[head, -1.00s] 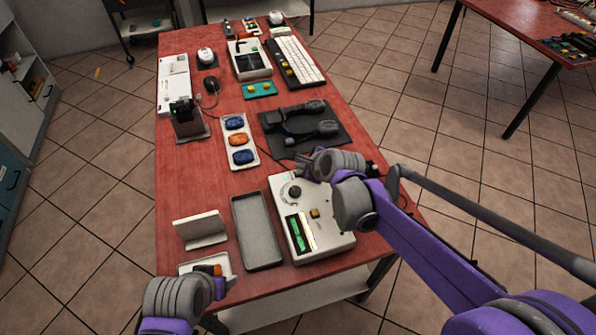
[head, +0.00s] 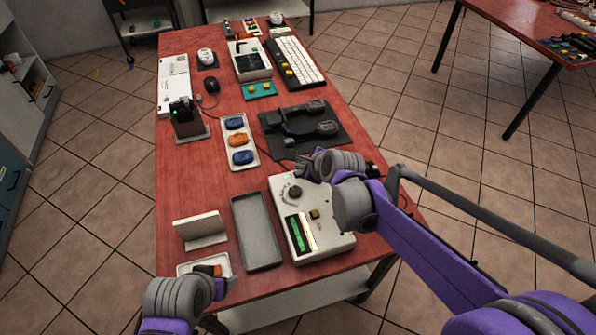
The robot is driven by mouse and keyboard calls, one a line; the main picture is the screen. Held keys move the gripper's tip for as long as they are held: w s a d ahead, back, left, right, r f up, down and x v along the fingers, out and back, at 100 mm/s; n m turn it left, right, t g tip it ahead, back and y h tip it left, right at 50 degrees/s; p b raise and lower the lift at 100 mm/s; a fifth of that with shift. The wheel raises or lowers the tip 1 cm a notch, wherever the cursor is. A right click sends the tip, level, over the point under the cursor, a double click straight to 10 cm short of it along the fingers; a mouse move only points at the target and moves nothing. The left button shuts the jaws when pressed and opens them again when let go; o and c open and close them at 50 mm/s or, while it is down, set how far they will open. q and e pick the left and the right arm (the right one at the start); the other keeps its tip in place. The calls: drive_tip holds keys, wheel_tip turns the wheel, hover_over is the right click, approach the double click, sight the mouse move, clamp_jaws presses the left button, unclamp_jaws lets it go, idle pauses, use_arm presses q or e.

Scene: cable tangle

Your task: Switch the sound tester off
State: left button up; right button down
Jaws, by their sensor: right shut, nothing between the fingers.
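The sound tester appears to be the cream box (head: 326,240) at the front right of the red table. It has a dark round knob, a lit green display strip beside a pale strip, and a small yellowish button. A small green spot shows near its far left corner. My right gripper (head: 303,168) is shut and empty at the tester's far edge, beyond the knob. Its wrist hides the tester's far right part; I cannot tell whether the fingertips touch it. My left gripper (head: 229,284) is low at the table's front left edge; its fingers are too unclear to read.
A grey empty tray (head: 257,231) lies just left of the tester. A small white dish (head: 190,269) with an orange and black item is beside my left gripper. A dark mat (head: 335,138) with a headset lies beyond.

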use_arm(q)
drive_tip(key=shift+f, duration=0.1)
use_arm(e)
drive_tip(key=shift+f, duration=0.15)
idle(0.4)
use_arm(q)
drive_tip(key=shift+f+b, duration=0.2)
drive_tip(key=shift+b, duration=0.1)
use_arm(e)
drive_tip(key=shift+f, duration=0.3)
use_arm(q)
drive_tip(key=shift+f+b, duration=0.35)
use_arm(e)
drive_tip(key=shift+f, duration=0.45)
use_arm(q)
drive_tip(key=shift+r, duration=0.15)
use_arm(e)
drive_tip(key=shift+r, duration=0.15)
use_arm(q)
drive_tip(key=shift+r+p, duration=0.6)
drive_tip(key=shift+p, duration=0.15)
use_arm(e)
drive_tip(key=shift+r, duration=0.8)
